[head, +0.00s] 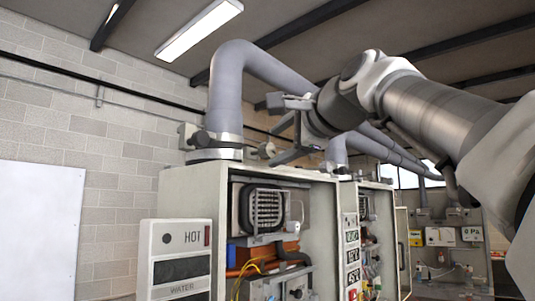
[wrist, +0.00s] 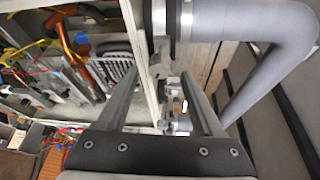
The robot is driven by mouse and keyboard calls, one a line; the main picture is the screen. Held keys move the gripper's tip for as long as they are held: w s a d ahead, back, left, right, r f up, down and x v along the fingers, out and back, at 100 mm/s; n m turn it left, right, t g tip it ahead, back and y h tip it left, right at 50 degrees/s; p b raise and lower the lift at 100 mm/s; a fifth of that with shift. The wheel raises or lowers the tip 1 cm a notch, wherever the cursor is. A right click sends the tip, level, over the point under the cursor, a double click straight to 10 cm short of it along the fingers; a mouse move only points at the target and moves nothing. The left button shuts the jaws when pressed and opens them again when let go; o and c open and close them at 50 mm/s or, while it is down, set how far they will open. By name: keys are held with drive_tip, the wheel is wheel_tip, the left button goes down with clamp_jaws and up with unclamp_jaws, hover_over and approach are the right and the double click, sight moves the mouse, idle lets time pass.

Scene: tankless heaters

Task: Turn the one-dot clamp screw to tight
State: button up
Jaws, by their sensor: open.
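A grey flue pipe (head: 226,95) rises from the top of the near heater cabinet (head: 195,190). A clamp band (head: 216,140) circles its base, with a small screw fitting (head: 266,150) on its right side. In the wrist view a grey clamp part (wrist: 160,68) shows between my fingertips. I cannot make out any dots on it. My gripper (head: 278,135) is open beside the pipe's base, above the cabinet top, close to the screw fitting. In the wrist view its two fingers (wrist: 161,78) stand apart, one on each side of the clamp part. I cannot tell whether they touch it.
Another clamp lug (head: 188,136) sticks out left of the pipe. A second heater cabinet (head: 373,190) with its own pipe (head: 337,150) stands behind to the right. The near cabinet's front is open, showing a coil (head: 263,208) and wires. A block wall (head: 110,150) is at left.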

drive_tip(key=b+v, duration=0.2)
drive_tip(key=v, duration=1.2)
drive_tip(key=shift+s, duration=0.25)
drive_tip(key=shift+f, duration=0.1)
wheel_tip(320, 180, down, 29)
drive_tip(key=d+n+g+h+b, duration=0.1)
drive_tip(key=n+g+h+b, duration=0.1)
drive_tip(key=n+g+h, duration=0.3)
drive_tip(key=s+d+f+n+g+h+b, duration=0.1)
drive_tip(key=s+f+n, duration=0.4)
drive_tip(key=f, duration=1)
drive_tip(key=s+d+f+n+g+b, duration=0.1)
drive_tip(key=s+f+n+g, duration=0.2)
drive_tip(key=f, duration=1.1)
drive_tip(key=shift+s+f+n+g+h, duration=0.35)
drive_tip(key=shift+s+n+g+h, duration=0.05)
drive_tip(key=shift+s+n, duration=0.55)
